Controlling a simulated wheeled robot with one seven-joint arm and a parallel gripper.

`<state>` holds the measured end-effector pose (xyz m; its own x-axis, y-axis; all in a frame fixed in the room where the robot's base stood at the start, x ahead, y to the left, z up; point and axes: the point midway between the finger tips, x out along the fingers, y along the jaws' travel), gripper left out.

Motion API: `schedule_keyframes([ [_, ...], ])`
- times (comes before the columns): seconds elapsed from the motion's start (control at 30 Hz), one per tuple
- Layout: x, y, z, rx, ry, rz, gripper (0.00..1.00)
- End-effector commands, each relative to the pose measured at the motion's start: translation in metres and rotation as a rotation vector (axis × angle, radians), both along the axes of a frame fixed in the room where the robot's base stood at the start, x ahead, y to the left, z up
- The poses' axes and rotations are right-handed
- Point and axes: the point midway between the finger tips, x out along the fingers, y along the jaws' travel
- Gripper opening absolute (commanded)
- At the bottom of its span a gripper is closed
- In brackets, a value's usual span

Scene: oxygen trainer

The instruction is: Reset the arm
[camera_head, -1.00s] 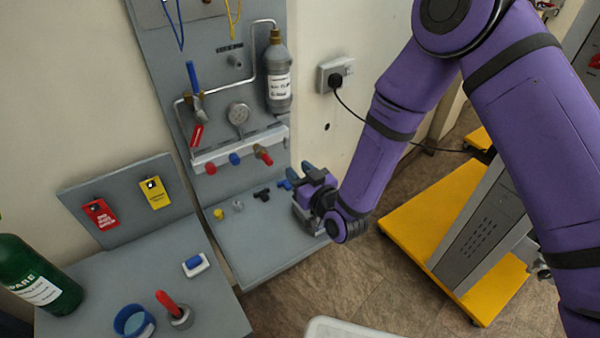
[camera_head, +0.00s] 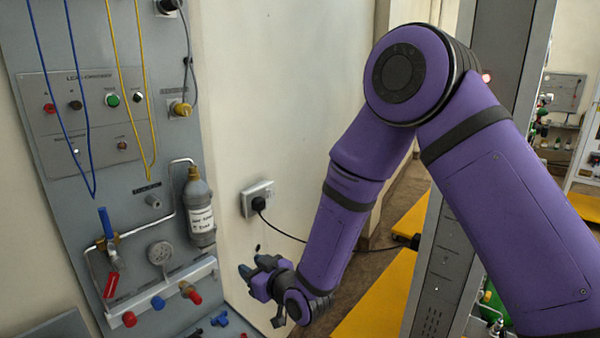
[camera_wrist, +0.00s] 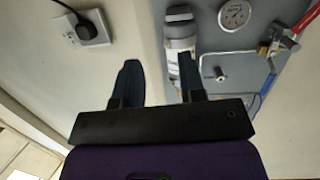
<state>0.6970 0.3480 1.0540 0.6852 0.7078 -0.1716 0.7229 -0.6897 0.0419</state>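My purple arm reaches down from the upper right in the head view. My gripper (camera_head: 259,269) is at the lower middle of that view, beside the right edge of the grey panel and below the wall socket. In the wrist view my gripper (camera_wrist: 158,80) has its two dark fingers apart with nothing between them. It touches nothing that I can see.
The grey panel (camera_head: 150,215) carries a grey bottle (camera_head: 200,212), a gauge (camera_head: 160,253), a blue-handled valve (camera_head: 106,225) and red and blue knobs. Blue and yellow hoses hang above. A wall socket (camera_head: 257,198) has a black cable trailing right. A yellow base (camera_head: 380,300) stands behind my arm.

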Motion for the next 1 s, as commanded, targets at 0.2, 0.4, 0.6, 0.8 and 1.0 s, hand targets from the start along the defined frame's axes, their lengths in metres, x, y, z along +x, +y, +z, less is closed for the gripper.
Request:
schedule_keyframes([
  [0.2,0.024,-0.052,0.058,-0.107,0.059,-0.075,0.37],
  [0.4,0.030,-0.106,0.104,-0.197,0.134,-0.157,0.37],
  [0.6,0.021,-0.165,0.147,-0.270,0.220,-0.253,0.37],
  [0.8,-0.003,-0.225,0.184,-0.324,0.319,-0.356,0.37],
  [1.0,-0.041,-0.283,0.216,-0.360,0.430,-0.459,0.37],
])
